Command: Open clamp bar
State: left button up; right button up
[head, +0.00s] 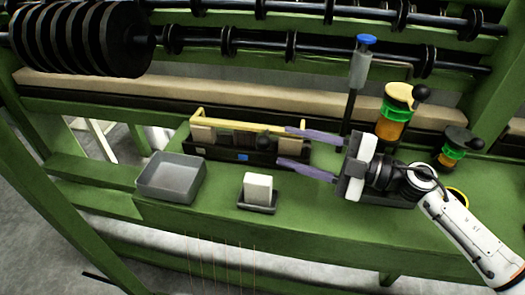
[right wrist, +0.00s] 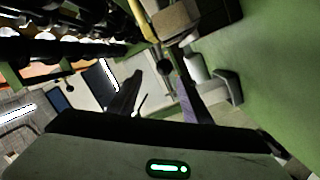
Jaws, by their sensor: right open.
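The yellow clamp bar (head: 235,125) lies lengthwise along a black holder (head: 208,151) on the green bench, above several beige blocks. A dark round knob (head: 263,139) shows near the bar's right end. My right gripper (head: 282,146) comes in from the right, its purple fingers spread open and pointing at that end. In the right wrist view, the fingers (right wrist: 157,98) stand apart, with a dark knob (right wrist: 165,67) between them in the picture and the yellow bar (right wrist: 140,20) beyond. I see no contact. My left gripper is not in view.
A grey tray (head: 170,178) sits left of the holder. A white block (head: 258,188) stands on a small dark base in front. A blue-capped post (head: 361,62) and yellow-orange-green cylinders (head: 394,112) stand behind my right gripper. Spool shafts run overhead.

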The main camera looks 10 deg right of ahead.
aim_at(263, 143)
jog(key=x, duration=0.5)
jog(key=f+x, duration=0.1)
jog(key=x, duration=0.1)
jog(key=shift+w+a, duration=0.2)
grip_shut()
